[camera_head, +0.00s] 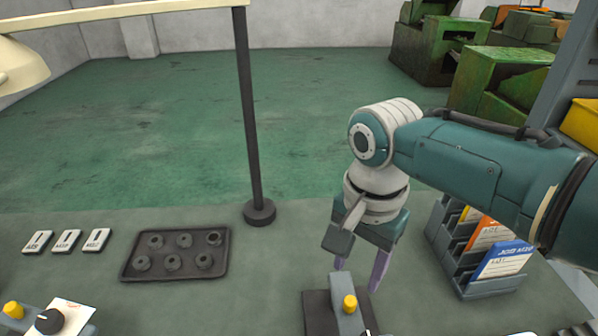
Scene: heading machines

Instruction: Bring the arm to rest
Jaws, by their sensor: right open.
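My right arm (470,160), teal and white, reaches in from the right edge. Its gripper (358,272) points down over the right part of the table, with its two pale purple fingers apart. I see nothing held between them. Below and in front of the fingers stands a grey fixture with a yellow knob (349,303) on a dark base plate (318,312). In this view I cannot tell whether the fingers touch the fixture. My left gripper is not in view.
A dark tray (126,271) with several round parts lies left of a black post (250,120). Several white labels (66,241) lie further left. A control box with a black knob (49,320) stands front left. A card rack (485,290) stands right, below my arm.

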